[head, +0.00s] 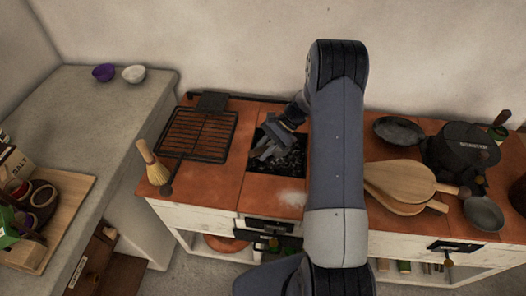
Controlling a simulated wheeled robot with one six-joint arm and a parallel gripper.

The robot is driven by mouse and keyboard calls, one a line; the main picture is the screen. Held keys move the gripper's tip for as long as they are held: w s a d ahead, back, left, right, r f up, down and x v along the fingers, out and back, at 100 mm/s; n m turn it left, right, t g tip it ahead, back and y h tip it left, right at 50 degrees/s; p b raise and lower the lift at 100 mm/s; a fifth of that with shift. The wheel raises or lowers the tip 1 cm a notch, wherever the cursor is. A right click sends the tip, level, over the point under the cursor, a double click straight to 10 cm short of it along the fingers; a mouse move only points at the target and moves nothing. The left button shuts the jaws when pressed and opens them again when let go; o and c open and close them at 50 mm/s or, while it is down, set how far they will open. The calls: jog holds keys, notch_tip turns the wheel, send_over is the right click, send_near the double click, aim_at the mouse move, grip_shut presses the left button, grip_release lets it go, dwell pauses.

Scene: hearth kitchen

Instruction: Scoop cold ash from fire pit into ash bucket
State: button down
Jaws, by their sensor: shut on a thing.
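The fire pit (293,165) is a dark square opening in the red-tiled hearth top, with dark lumps and grey ash inside. My gripper (272,137) reaches down over its back left part. It is shut on a grey tool that looks like an ash scoop (262,152), whose end is low in or just above the pit. My arm hides the pit's right side. I cannot tell whether the scoop holds ash. I cannot make out an ash bucket.
A black grill rack (198,133) and an upright brush (150,160) stand left of the pit. Wooden boards (400,180), pans and a black pot (462,145) crowd the right. A pale smudge (292,198) marks the tiles in front of the pit.

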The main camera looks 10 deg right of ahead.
jog(key=shift+r+n+t+h+p, duration=0.3)
jog(key=shift+r+h+p, duration=0.2)
jog(key=shift+r, duration=0.8)
jog(key=shift+r+n+t+h+p, duration=0.2)
jog(key=shift+r+t+h+p, duration=0.3)
jog(key=shift+r, duration=0.75)
notch_tip(320, 180, up, 8)
jog(key=h+p, duration=0.1)
jog(key=p, duration=0.3)
jog(key=shift+f, duration=0.15)
